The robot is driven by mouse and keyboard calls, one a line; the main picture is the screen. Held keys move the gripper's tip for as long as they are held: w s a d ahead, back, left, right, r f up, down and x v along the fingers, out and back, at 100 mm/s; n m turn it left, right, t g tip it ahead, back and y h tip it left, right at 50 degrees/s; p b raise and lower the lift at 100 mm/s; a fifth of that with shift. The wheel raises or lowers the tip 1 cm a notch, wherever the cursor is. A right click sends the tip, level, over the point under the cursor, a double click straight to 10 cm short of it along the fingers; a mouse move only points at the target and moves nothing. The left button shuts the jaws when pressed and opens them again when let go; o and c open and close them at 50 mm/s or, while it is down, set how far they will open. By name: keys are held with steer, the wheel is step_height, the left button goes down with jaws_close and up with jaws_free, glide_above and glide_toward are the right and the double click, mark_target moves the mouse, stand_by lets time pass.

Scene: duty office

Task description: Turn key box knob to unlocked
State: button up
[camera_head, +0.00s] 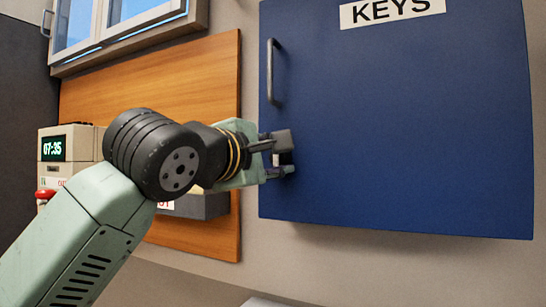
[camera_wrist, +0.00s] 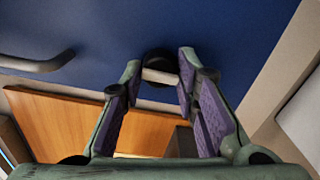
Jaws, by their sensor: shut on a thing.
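The blue key box (camera_head: 400,120) hangs on the wall at the right of the head view, its door closed, with a KEYS label at the top. Its knob (camera_wrist: 160,62) shows in the wrist view as a dark round base with a pale bar lying roughly crosswise. My gripper (camera_head: 284,155) is at the lower left of the door and is shut on the knob. In the wrist view, the fingertips (camera_wrist: 160,72) flank the pale bar on both sides. In the head view the fingers largely hide the knob. No lock markings are readable.
A dark bar handle (camera_head: 272,72) stands out from the door above my gripper. A windowed cabinet (camera_head: 120,25) is at the upper left.

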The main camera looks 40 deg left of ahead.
jaws_close()
steer(key=o, duration=1.2)
jaws_free()
steer(key=shift+c, duration=0.2)
steer(key=v, duration=0.7)
steer(key=shift+s, duration=0.25)
steer(key=shift+d, duration=0.1)
